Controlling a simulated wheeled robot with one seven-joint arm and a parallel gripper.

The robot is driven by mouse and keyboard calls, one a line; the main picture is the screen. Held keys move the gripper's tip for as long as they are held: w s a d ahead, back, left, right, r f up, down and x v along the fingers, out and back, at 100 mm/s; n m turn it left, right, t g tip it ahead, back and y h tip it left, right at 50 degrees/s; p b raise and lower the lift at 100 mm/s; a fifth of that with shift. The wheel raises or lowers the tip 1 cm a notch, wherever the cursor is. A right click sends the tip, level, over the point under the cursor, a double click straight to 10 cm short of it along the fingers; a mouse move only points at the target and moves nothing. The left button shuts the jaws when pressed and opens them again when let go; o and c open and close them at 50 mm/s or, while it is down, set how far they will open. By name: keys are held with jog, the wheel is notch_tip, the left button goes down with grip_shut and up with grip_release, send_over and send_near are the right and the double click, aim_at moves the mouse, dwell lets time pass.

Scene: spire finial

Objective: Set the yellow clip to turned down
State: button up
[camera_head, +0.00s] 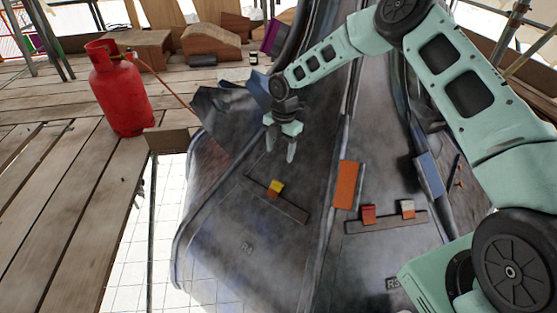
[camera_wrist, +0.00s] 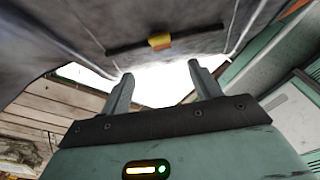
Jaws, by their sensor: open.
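The yellow clip (camera_head: 277,185) sits on a dark strip (camera_head: 292,207) fixed to the grey sheet surface, with a small orange part below the yellow. It also shows in the wrist view (camera_wrist: 160,41), at the top middle on its strip. My gripper (camera_head: 291,152) is open and empty, above the sheet and a little up from the clip in the picture. In the wrist view, my two fingers (camera_wrist: 158,82) are spread apart with nothing between them, and the clip lies beyond them. I cannot tell the clip's exact tilt at this size.
Another strip (camera_head: 385,227) on the right carries a red clip (camera_head: 368,214) and a white-topped clip (camera_head: 407,208). An orange plate (camera_head: 347,184) lies on the sheet nearby. A red gas cylinder (camera_head: 118,88) stands on planks at left. A raised seam runs between the two strips.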

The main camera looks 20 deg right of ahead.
jog(key=shift+w+d+r, duration=0.1)
jog(key=shift+r, duration=1.25)
jog(key=s+a+r+m, duration=0.4)
jog(key=s+a+r, duration=0.2)
jog(key=s+r, duration=0.3)
jog(key=s+a+r+m, duration=0.3)
jog(key=s+a+r, duration=0.3)
jog(key=s, duration=0.4)
jog(key=s+d+r+m, duration=0.1)
jog(key=s+r+m, duration=0.15)
jog(key=s, duration=0.45)
jog(key=s+d+r+m+p, duration=0.15)
jog(key=s+m, duration=0.25)
jog(key=s, duration=0.4)
jog(key=s+d+r+m, duration=0.1)
jog(key=s+r+m, duration=0.1)
jog(key=s+m, duration=0.35)
notch_tip(320, 180, up, 28)
jog(key=s+n+p, duration=0.1)
jog(key=p, duration=2.6)
jog(key=shift+n+t+h+p, duration=0.3)
jog(key=shift+n+t, duration=0.1)
jog(key=shift+d, duration=0.15)
